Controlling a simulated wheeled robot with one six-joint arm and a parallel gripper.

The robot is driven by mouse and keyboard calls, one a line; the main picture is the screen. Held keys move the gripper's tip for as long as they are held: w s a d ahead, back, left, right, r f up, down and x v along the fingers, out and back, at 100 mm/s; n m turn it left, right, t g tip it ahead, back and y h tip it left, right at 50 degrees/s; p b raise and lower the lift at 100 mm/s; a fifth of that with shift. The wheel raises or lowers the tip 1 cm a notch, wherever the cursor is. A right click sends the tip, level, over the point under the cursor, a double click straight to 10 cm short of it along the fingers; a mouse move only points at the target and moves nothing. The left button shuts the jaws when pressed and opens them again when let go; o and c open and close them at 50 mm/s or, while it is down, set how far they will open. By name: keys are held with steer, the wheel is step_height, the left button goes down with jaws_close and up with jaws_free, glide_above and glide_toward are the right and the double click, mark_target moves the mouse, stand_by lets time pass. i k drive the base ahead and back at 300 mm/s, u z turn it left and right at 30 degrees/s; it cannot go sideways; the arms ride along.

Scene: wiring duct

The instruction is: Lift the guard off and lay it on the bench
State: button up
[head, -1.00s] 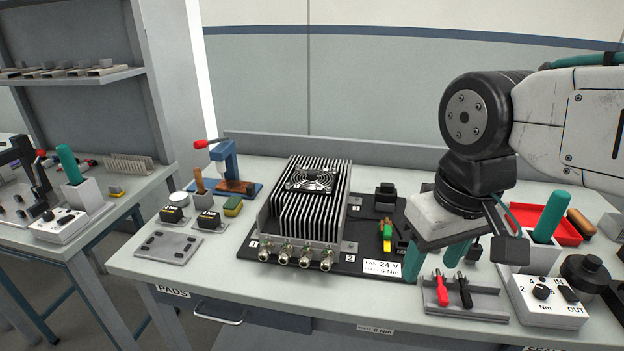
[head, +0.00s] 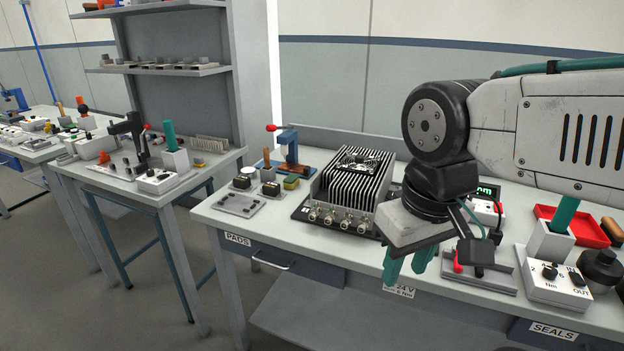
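The guard (head: 362,160) looks like a dark fan grille. It lies on top of a grey finned unit (head: 342,187) in the middle of the bench. My gripper (head: 409,264) hangs with its two teal fingers pointing down, to the right of the finned unit and in front of it in the picture. The fingers are apart and I see nothing between them. The gripper body hides part of the black base plate under the unit. The bench (head: 455,305) has bare top along its front edge.
A blue press (head: 289,147) stands behind left of the unit. A grey pad plate (head: 240,204) lies to its left.

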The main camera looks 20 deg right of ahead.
mark_target(359, 159)
steer(key=u, duration=0.7)
steer(key=k, duration=1)
steer(key=u, duration=0.7)
steer(key=i, duration=1.15)
steer(key=z, duration=0.85)
steer(key=i, duration=0.85)
steer(key=z, duration=1.3)
steer(key=i, duration=0.4)
steer(key=z, duration=0.4)
